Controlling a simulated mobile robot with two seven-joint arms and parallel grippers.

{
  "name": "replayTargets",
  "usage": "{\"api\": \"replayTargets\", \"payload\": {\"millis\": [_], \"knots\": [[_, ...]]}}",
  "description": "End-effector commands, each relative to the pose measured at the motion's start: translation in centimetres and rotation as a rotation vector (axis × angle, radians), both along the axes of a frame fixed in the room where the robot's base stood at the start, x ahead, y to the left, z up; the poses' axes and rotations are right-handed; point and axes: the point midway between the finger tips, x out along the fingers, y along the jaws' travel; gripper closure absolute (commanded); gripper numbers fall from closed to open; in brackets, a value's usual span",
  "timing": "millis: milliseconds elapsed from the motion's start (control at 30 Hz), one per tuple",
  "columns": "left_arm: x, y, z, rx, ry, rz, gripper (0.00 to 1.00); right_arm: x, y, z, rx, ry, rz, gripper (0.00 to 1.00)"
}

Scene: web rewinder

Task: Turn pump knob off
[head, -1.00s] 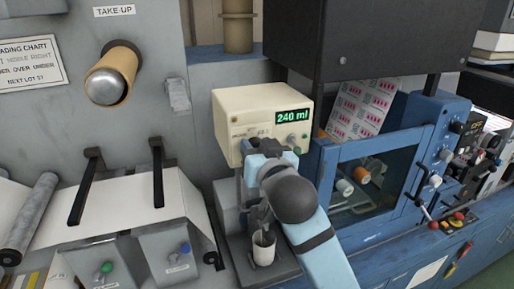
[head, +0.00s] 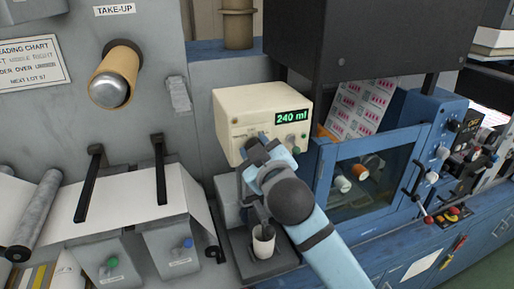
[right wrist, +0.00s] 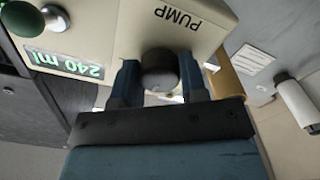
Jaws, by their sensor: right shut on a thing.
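My right gripper (head: 256,146) is at the lower front of the box. In the right wrist view, my right gripper (right wrist: 160,82) has its two blue fingers on either side of the dark round pump knob (right wrist: 159,68), below the "PUMP" label, and is shut on it. The knob is hidden behind the gripper in the head view, and I cannot tell its setting. My left gripper is not in view.
A small white cup (head: 263,242) stands under the pump, below my right wrist. A green button (head: 295,150) sits on the box front to the right of my gripper. The blue machine with a window (head: 368,180) stands close on the right. Black levers (head: 159,172) are at the left.

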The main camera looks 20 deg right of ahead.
Motion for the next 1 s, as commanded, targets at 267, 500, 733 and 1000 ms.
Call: {"api": "replayTargets", "payload": {"millis": [267,500,733,1000], "knots": [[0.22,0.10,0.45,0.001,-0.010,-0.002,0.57,0.05,-0.06,0.17,-0.100,-0.007,-0.002,0.84],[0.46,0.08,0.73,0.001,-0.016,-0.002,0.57,0.05,-0.07,0.19,-0.123,-0.008,-0.002,0.84],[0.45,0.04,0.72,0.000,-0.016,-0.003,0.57,0.05,-0.08,0.21,-0.122,-0.008,-0.002,0.84],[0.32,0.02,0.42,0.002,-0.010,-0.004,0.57,0.03,-0.05,0.15,-0.121,-0.007,-0.002,0.35]]}}
